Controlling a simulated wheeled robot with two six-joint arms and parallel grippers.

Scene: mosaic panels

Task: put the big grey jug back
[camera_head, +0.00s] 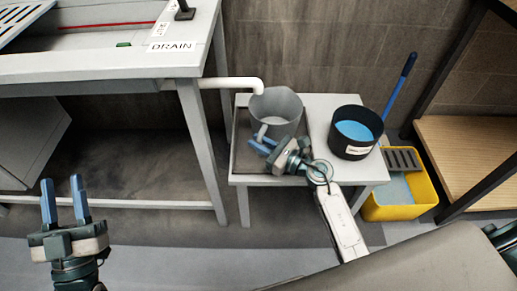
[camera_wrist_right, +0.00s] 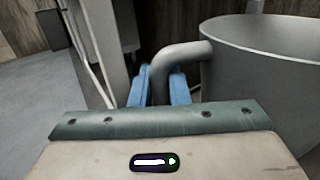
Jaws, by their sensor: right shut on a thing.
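The big grey jug (camera_head: 284,104) is upright over the left half of the small table (camera_head: 318,107), beside the end of the white drain pipe (camera_head: 235,83). My right gripper (camera_head: 262,143) is shut on the jug's handle, on the jug's near side. In the right wrist view the blue fingers sit on both sides of the curved grey handle (camera_wrist_right: 187,52), with the jug wall (camera_wrist_right: 262,75) to the right. I cannot tell whether the jug's base touches the surface below. My left gripper (camera_head: 66,202) is open and empty at the lower left.
A dark pot of blue liquid (camera_head: 351,149) stands on the table right of the jug. A yellow mop bucket (camera_head: 424,196) with a blue handle is on the floor to the right. A bench marked DRAIN (camera_head: 172,46) is at the left, and wooden shelving (camera_head: 470,150) at the right.

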